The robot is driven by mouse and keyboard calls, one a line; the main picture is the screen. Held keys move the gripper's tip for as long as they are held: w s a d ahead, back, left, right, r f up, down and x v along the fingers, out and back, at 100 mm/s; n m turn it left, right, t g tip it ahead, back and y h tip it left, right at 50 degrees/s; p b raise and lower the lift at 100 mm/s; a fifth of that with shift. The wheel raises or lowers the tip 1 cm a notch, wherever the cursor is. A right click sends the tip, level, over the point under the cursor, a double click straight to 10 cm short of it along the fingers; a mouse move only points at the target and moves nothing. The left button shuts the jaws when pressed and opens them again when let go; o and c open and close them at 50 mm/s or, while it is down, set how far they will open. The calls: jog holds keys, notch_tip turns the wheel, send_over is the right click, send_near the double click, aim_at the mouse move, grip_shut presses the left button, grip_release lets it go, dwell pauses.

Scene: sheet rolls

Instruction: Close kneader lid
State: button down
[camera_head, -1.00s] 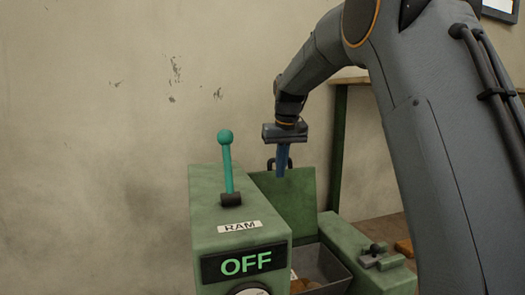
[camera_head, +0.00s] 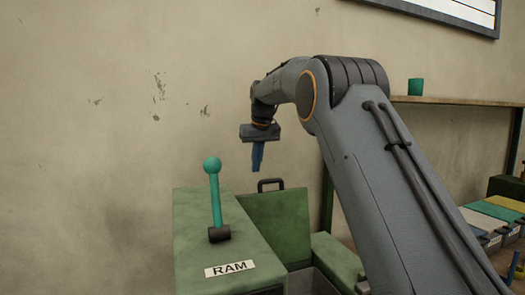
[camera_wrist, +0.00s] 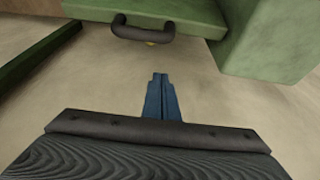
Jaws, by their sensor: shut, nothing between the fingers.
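The kneader lid (camera_head: 278,222) is a green panel standing upright, open, behind the trough. Its dark handle (camera_head: 270,184) is on the top edge. My gripper (camera_head: 257,168) has blue fingers pressed together and empty, just above and slightly left of the handle, not touching it. In the wrist view the closed fingers (camera_wrist: 160,82) point toward the handle (camera_wrist: 143,32), with a gap between, and the green lid (camera_wrist: 180,10) shows at the top. The kneader's trough (camera_head: 312,282) is only partly visible at the bottom of the head view.
The green RAM housing (camera_head: 205,258) with a teal ball-topped lever (camera_head: 215,195) stands left of the lid. A wall lies behind. Coloured sheet boxes (camera_head: 490,215) sit far right.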

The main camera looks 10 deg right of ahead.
jog(key=s+f+p, duration=0.2)
jog(key=s, duration=0.1)
jog(key=shift+d+f+p, duration=0.35)
jog(key=shift+d, duration=0.05)
jog(key=shift+d, duration=0.1)
